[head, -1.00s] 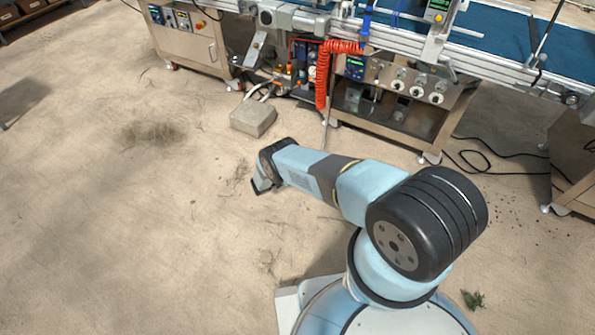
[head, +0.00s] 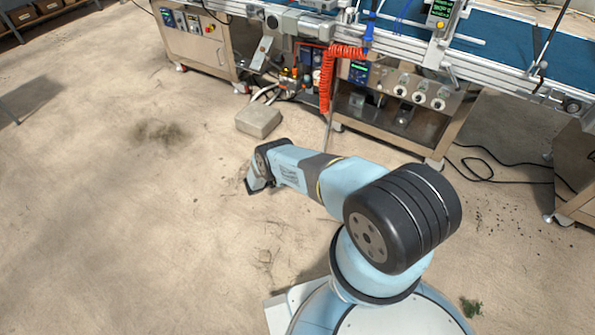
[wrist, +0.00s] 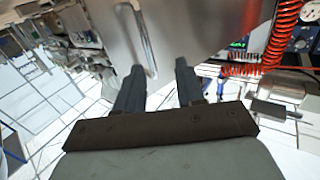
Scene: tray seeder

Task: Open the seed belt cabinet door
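The seed belt cabinet door is the plain metal front (head: 192,50) of the cabinet at the upper left in the head view, and it looks shut. In the wrist view its grey panel (wrist: 195,30) fills the upper middle. A silver bar handle (wrist: 143,40) runs down the panel, its lower end showing between my fingers in the picture. My gripper (wrist: 158,82) is open, with two dark fingers apart and nothing between them. I cannot tell the distance to the handle. In the head view my arm's end is low over the floor, in front of the machine.
A grey block (head: 258,120) lies on the floor between my arm and the machine. A red coiled hose (head: 327,75) hangs right of the cabinet. A second machine stand (head: 385,130) is to its right. Black cables (head: 485,165) lie on the floor at right. The left floor is mostly open.

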